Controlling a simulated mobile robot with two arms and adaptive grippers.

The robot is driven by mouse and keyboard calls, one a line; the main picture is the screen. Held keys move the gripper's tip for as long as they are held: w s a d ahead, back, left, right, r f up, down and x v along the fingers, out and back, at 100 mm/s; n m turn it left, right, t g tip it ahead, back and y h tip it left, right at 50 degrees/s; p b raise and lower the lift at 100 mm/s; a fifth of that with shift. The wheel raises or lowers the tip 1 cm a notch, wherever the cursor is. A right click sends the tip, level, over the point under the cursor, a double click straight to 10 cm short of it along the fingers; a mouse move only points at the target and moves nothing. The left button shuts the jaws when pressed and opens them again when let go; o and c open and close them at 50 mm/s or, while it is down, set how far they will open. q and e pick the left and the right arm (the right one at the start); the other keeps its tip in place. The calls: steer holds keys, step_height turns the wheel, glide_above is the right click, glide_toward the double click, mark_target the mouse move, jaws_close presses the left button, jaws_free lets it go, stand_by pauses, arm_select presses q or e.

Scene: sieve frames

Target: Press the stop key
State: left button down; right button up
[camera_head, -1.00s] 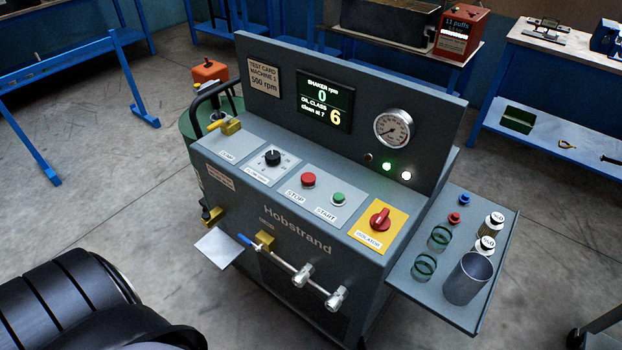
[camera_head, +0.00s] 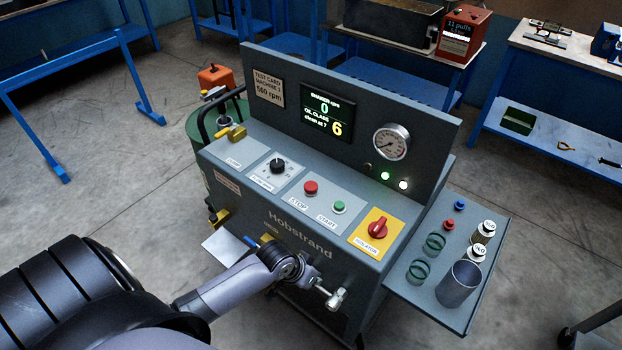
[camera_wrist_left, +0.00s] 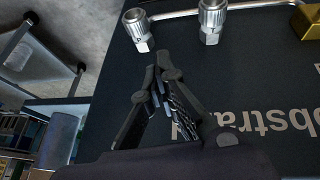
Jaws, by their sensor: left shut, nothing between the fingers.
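The stop key is a red round button (camera_head: 311,187) on a light grey plate labelled STOP, on the sloping top of the grey machine (camera_head: 240,198). It stands clear and untouched. The green start button (camera_head: 339,207) is to its right. My left arm reaches in front of the machine, below the stop key, over the Hobstrand front panel. In the left wrist view my left gripper (camera_wrist_left: 160,72) is shut and empty before the dark front panel, close to the metal fittings. Its fingers cannot be made out in the head view. My right gripper is not in view.
A black knob (camera_head: 278,166) lies left of the stop key, and a red isolator switch (camera_head: 377,229) on yellow lies right. The display (camera_head: 326,113) reads shaker 0 rpm, oil class 6. Valve fittings (camera_head: 334,298) stick out in front.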

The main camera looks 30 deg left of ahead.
arm_select(q)
step_height(320, 180, up, 9)
steer(key=w+d+p, duration=0.1)
steer(key=w, duration=0.2)
step_height(320, 180, up, 16)
steer(key=n+t+h, duration=0.1)
steer(key=n+t, duration=0.3)
steer(key=n, duration=0.1)
glide_above(309, 184)
steer(key=shift+f, duration=0.2)
step_height(309, 184, down, 6)
steer(key=b, duration=0.7)
steer(key=shift+f, duration=0.2)
steer(key=shift+f+b, duration=0.35)
steer(key=shift+f, duration=0.75)
